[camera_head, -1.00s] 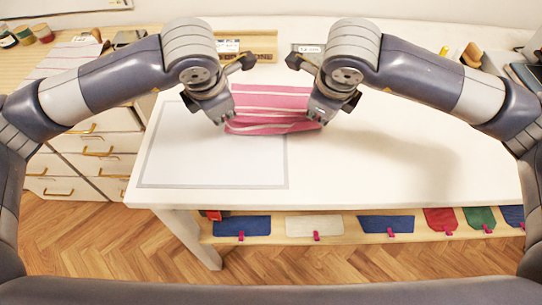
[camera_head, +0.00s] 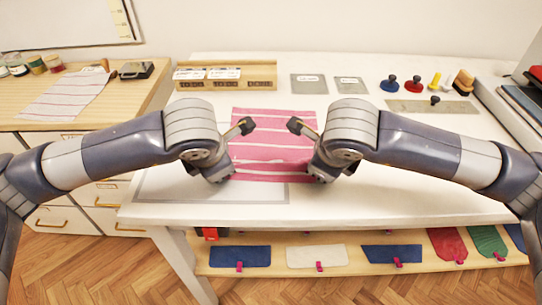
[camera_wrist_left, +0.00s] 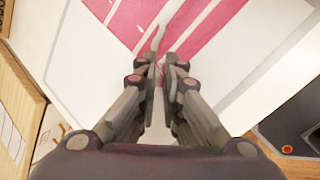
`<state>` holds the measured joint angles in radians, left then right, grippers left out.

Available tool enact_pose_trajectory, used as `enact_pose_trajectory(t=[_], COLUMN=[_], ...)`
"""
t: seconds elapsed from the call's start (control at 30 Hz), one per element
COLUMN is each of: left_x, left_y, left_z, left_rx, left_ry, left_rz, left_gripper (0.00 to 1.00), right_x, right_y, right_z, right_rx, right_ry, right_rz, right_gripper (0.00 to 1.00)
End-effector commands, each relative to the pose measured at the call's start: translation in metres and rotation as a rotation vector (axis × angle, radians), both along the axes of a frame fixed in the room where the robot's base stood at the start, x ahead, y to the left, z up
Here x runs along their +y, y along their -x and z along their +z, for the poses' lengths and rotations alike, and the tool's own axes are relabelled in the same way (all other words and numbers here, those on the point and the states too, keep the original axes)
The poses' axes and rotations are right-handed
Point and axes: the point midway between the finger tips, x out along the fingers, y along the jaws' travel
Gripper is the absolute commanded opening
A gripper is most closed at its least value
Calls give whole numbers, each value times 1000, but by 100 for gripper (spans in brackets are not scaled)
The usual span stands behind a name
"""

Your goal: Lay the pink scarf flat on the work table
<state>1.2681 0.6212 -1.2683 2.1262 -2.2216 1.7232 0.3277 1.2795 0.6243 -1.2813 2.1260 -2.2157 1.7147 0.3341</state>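The pink scarf (camera_head: 270,140) with white stripes lies on the white work table (camera_head: 420,185), spread mostly flat in the head view. Its near edge has a slight fold or ridge between my grippers. My left gripper (camera_head: 230,174) is at the scarf's near left corner. In the left wrist view its fingers (camera_wrist_left: 161,66) are close together on the edge of the scarf (camera_wrist_left: 195,30). My right gripper (camera_head: 318,178) is at the near right corner and appears shut on it; its fingertips are partly hidden by its own links.
A grey-outlined rectangle (camera_head: 160,188) is marked on the table, partly under the scarf. A wooden box (camera_head: 225,76), grey plates (camera_head: 309,84) and small tools stand along the back. Fabric swatches (camera_head: 316,256) lie on a shelf below.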

Motion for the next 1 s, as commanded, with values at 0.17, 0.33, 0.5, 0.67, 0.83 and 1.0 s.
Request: enact_pose_trajectory(t=[0.17,0.33,0.5,0.67,0.83,1.0], left_x=[-1,-2,-3,-3,-3,-3], left_y=[0,1,2,10,26,43], left_z=[0,-1,4,26,48,70], left_rx=[2,1,0,-4,-3,-4], left_ry=[2,4,6,6,6,6], left_rz=[-2,-4,-6,-8,-8,-8], left_gripper=[37,37,37,37,37,37], right_x=[1,2,3,3,3,3], right_y=[0,1,2,10,26,43], right_z=[0,0,4,26,48,70], right_rx=[0,1,0,-4,-3,-5], right_ry=[-2,-3,-6,-7,-6,-6], right_rz=[3,5,6,7,8,9], right_gripper=[37,37,37,37,37,37])
